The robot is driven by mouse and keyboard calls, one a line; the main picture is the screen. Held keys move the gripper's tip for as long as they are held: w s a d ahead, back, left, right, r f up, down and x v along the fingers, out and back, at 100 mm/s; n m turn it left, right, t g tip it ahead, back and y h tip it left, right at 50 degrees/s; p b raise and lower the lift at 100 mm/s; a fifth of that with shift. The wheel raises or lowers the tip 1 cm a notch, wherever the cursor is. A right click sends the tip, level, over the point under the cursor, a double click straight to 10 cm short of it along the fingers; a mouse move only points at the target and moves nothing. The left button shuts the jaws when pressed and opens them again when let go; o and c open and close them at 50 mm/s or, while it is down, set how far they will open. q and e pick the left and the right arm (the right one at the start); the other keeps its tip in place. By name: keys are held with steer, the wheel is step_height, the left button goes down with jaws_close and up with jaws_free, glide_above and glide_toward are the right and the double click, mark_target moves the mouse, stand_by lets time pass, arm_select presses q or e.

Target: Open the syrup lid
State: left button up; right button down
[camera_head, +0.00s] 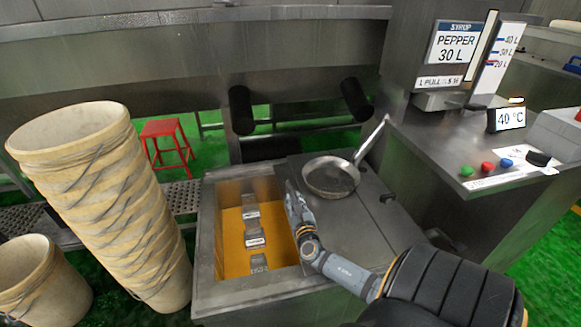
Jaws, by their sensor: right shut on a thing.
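The syrup lid (372,223) is a flat grey metal plate over the right part of a metal tank (212,240). The tank's left part is uncovered and shows an orange-yellow inside (232,225). My right gripper (291,196) is at the lid's left edge, beside the opening, and is shut. What it grips looks like the lid's edge or a handle there; the exact contact is hidden by the gripper. A small dark handle (388,197) shows on the lid's right part. My left gripper is not in view.
A frying pan (331,176) rests on the lid, its handle pointing up and right. Stacked beige buckets (115,200) stand close left of the tank. A control counter (480,150) with a syrup sign (455,45) is at right. A red stool (166,130) stands behind.

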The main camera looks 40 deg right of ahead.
steer(key=c, duration=1.2)
jaws_free()
steer(key=shift+s+a, duration=0.15)
steer(key=shift+s, duration=0.15)
steer(key=v, duration=1.1)
steer(key=shift+s+a, duration=0.15)
steer(key=shift+a, duration=0.05)
